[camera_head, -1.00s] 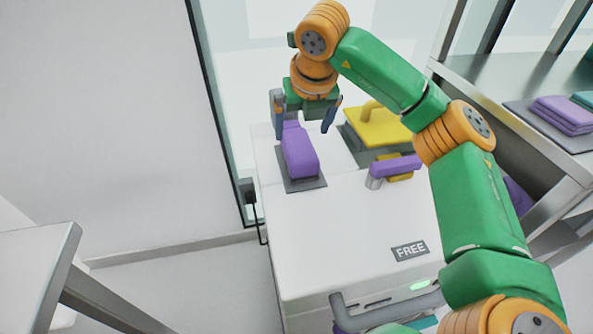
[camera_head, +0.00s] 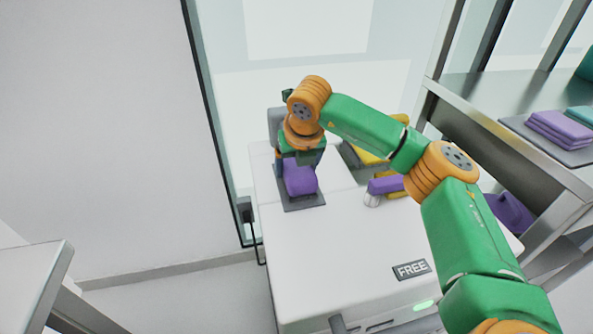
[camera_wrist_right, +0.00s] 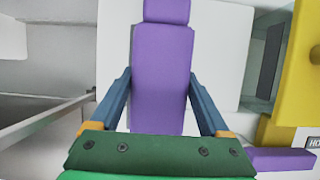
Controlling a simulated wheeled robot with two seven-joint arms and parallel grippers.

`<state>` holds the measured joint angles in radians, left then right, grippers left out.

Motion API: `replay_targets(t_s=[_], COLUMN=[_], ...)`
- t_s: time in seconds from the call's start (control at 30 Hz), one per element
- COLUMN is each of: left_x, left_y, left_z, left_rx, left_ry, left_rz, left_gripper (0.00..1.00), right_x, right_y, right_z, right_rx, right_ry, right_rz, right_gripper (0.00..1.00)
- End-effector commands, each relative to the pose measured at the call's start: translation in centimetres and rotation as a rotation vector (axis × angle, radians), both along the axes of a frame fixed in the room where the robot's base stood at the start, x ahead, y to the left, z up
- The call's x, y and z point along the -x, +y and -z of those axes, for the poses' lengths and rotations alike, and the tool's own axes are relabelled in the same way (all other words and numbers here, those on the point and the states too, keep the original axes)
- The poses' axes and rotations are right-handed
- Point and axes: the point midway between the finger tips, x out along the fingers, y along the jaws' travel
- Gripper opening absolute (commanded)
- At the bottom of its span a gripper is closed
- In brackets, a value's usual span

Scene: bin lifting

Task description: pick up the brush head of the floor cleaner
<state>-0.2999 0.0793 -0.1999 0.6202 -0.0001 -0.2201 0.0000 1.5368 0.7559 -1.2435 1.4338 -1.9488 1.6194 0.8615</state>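The brush head appears to be the long purple block (camera_head: 300,182) lying on a small grey pad on the white cart top. My right gripper (camera_head: 300,160) is over its far end and hides that part in the head view. In the right wrist view the purple block (camera_wrist_right: 162,85) runs between the two blue fingers of my right gripper (camera_wrist_right: 160,75), one finger along each side. The fingers are apart, with their tips close to its edges; whether they touch it I cannot tell. My left gripper is not in view.
A purple-handled item (camera_head: 385,186) lies right of the block. A yellow object (camera_head: 365,156) sits behind, partly hidden by my arm. A metal shelf (camera_head: 500,92) with folded purple cloths (camera_head: 560,126) stands right.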

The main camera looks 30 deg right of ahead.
Motion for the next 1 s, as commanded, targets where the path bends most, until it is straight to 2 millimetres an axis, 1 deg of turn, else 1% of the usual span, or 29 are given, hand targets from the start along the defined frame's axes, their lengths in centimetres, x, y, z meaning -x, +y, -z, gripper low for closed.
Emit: replay_targets(t_s=[0.03, 0.07, 0.27, 0.33, 0.43, 0.53, 0.57, 0.77, 0.8, 0.83, 0.9, 1.0], left_x=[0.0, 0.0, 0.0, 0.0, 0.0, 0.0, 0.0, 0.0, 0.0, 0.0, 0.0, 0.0], left_y=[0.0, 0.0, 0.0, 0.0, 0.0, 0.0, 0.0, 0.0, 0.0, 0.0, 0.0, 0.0], left_z=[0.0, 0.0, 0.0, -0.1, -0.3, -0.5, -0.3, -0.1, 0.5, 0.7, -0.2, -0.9], left_rx=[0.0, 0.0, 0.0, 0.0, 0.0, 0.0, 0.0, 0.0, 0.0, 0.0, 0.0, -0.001], left_ry=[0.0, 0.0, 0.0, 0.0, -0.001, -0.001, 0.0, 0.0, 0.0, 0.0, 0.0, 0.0], left_rz=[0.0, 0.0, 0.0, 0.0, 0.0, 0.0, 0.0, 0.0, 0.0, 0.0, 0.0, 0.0], left_gripper=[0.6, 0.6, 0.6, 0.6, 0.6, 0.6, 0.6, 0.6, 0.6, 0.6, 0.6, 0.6], right_x=[0.0, 0.0, 0.0, -0.1, -0.1, 0.1, 0.7, 5.1, 6.3, 7.2, 9.0, 11.1], right_y=[0.0, 0.0, 0.0, 0.0, 0.0, 0.0, -0.1, -0.9, -1.2, -1.3, -1.7, -2.1], right_z=[0.0, 0.0, -0.1, -0.4, -1.6, -3.7, -4.3, -9.5, -9.6, -9.9, -11.3, -12.3], right_rx=[0.0, 0.0, 0.0, -0.001, -0.002, -0.003, -0.002, -0.001, -0.001, 0.0, 0.002, 0.002], right_ry=[0.0, 0.0, -0.001, -0.002, -0.003, -0.006, -0.006, -0.009, -0.006, -0.007, -0.008, -0.006], right_rz=[0.0, 0.0, 0.0, 0.001, 0.002, 0.001, 0.0, 0.0, 0.001, 0.001, 0.002, 0.004], right_gripper=[0.16, 0.1, 0.1, 0.1, 0.1, 0.1, 0.1, 0.1, 0.1, 0.1, 0.1, 0.1])
